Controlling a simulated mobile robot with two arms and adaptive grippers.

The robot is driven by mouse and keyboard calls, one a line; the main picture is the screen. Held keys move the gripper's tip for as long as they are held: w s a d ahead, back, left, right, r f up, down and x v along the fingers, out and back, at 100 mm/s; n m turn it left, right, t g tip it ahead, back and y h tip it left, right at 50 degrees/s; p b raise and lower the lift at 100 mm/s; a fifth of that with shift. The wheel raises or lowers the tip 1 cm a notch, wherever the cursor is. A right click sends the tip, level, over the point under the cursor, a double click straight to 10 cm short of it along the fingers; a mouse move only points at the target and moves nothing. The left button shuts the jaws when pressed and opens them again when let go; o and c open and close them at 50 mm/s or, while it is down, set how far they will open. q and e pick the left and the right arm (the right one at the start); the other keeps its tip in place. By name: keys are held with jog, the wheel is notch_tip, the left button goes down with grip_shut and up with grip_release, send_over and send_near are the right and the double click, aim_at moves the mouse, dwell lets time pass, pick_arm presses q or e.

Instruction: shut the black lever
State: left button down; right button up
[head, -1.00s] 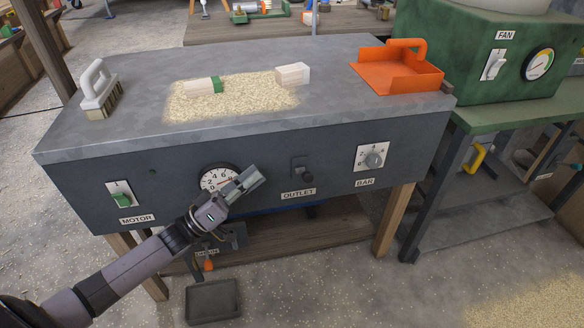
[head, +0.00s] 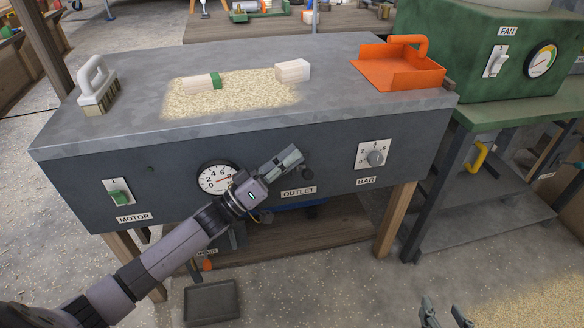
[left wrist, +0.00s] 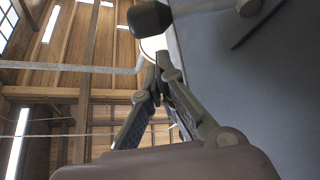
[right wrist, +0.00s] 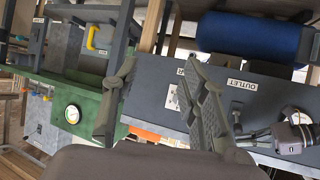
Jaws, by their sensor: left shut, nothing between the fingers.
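The black lever (head: 307,174) is on the dark front panel of the grey bench, above the OUTLET label (head: 298,192). My left gripper (head: 292,153) is shut and empty in front of the lever's mount and hides most of it; only the round knob shows, just right of and below the fingertips. In the left wrist view the black knob (left wrist: 151,18) is above the closed fingertips (left wrist: 159,78), apart from them in the picture; I cannot tell whether they touch. My right gripper (head: 445,313) is open and empty, low at the front right; its spread fingers show in the right wrist view (right wrist: 157,80).
The panel also has a MOTOR switch (head: 118,192), a round gauge (head: 216,178) and a BAR dial (head: 375,158). A brush (head: 97,85), shavings with wooden blocks and an orange dustpan (head: 398,73) are on top. The green FAN box (head: 485,60) stands right.

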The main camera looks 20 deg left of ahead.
pick_arm(q)
jog(key=shift+s+d+f, duration=0.25)
jog(key=shift+d+f, duration=0.05)
jog(key=shift+f, duration=0.35)
pick_arm(e)
jog(key=shift+w+a+r+t+y, duration=0.15)
jog(key=shift+w+r+t, duration=0.2)
jog(key=shift+r, duration=0.2)
jog(key=shift+w+a+r+t+y, duration=0.15)
jog(key=shift+w+r+t, duration=0.2)
jog(key=shift+r, duration=0.15)
